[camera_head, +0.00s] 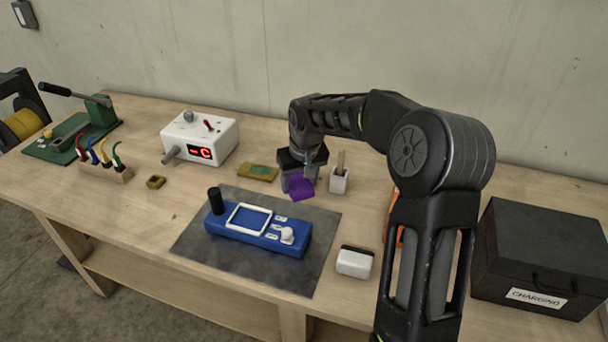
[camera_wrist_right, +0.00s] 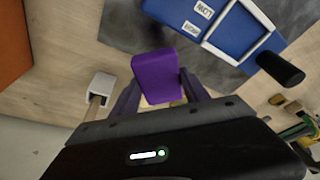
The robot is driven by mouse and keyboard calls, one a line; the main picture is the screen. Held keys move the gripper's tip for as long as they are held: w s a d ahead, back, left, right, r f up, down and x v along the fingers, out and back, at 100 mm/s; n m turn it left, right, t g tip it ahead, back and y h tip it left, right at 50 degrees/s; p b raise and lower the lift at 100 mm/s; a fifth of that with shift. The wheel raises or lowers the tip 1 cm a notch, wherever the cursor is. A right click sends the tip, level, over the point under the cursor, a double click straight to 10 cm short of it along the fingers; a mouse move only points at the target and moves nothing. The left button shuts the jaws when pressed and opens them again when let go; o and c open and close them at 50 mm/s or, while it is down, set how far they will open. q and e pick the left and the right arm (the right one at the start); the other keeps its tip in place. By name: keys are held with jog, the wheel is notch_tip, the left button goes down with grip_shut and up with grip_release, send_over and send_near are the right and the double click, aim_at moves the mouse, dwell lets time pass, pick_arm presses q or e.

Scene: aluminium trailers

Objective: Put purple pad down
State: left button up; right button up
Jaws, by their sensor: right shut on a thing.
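The purple pad (camera_head: 301,189) is held in my right gripper (camera_head: 300,181), near the back edge of a dark grey mat (camera_head: 190,243). In the right wrist view the pad (camera_wrist_right: 156,75) sits between the two fingers of the gripper (camera_wrist_right: 160,98), which is shut on it. I cannot tell whether the pad's lower edge touches anything. A blue device (camera_head: 262,240) with a white-framed screen lies on the mat in front of the pad; it also shows in the wrist view (camera_wrist_right: 195,18). My left gripper does not show.
A small white holder (camera_head: 340,182) with a wooden stick stands just right of the gripper. A green-and-yellow piece (camera_head: 258,173) lies to its left. A white block (camera_head: 354,263), a white box with a red display (camera_head: 199,138) and a black case (camera_head: 540,255) stand on the bench.

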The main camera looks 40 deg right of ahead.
jog(key=a, duration=0.5)
jog(key=a+f, duration=0.1)
jog(key=a, duration=0.1)
jog(key=shift+s+a+f+b, duration=0.1)
jog(key=shift+a+b, duration=0.2)
jog(key=s+a+r+n+b, duration=0.1)
jog(key=s+a+n, duration=0.1)
jog(key=a, duration=1)
jog(key=shift+a+r+n+y, duration=0.3)
jog(key=shift+r+n+y, duration=0.1)
jog(key=shift+s, duration=0.1)
